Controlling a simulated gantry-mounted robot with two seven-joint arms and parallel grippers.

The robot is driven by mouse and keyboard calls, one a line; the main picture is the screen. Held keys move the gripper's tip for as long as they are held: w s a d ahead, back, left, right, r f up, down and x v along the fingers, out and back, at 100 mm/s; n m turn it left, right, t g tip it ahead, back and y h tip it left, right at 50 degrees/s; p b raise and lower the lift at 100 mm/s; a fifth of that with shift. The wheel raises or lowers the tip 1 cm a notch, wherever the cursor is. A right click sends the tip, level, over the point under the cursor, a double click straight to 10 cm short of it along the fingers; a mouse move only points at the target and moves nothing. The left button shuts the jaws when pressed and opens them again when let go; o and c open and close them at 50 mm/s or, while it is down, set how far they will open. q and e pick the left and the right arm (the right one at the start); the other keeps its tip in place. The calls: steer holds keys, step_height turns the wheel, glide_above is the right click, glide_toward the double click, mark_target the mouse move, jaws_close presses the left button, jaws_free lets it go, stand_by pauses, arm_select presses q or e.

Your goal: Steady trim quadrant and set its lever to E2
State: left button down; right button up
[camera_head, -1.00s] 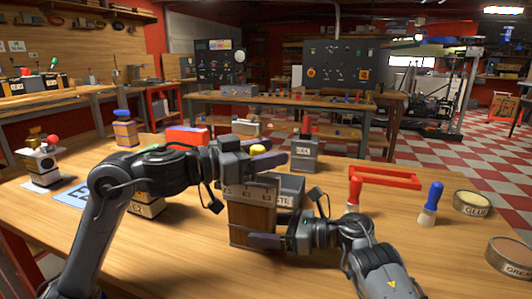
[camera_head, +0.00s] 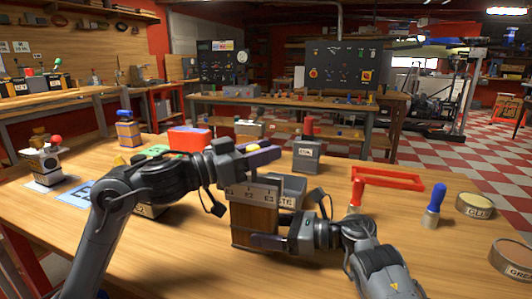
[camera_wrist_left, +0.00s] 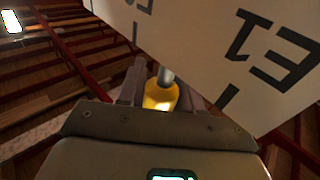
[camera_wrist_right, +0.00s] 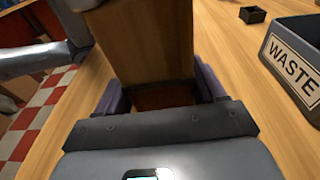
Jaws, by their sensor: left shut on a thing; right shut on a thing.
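The trim quadrant (camera_head: 254,218) is a wooden block with a pale marked plate (camera_head: 252,190) on top, standing upright on the bench. In the left wrist view its plate (camera_wrist_left: 265,55) shows E1. My left gripper (camera_head: 262,154) is above the plate, shut on the lever's yellow knob (camera_wrist_left: 160,96); the knob's grey stem shows just beyond it. Which mark the lever points to cannot be told. My right gripper (camera_head: 268,242) is low at the front of the block, shut on its wooden body, which also shows in the right wrist view (camera_wrist_right: 145,45).
A grey WASTE bin (camera_wrist_right: 295,65) stands right behind the quadrant. A grey box with a red handle (camera_head: 307,152), a red frame (camera_head: 388,178), a blue-handled brush (camera_head: 434,205) and round tins (camera_head: 474,206) stand to the right.

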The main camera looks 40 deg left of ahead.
arm_select(q)
steer(key=c, duration=0.8)
jaws_free()
steer(key=shift+v, duration=6)
arm_select(e)
steer(key=o, duration=1.1)
steer(key=shift+c, duration=0.2)
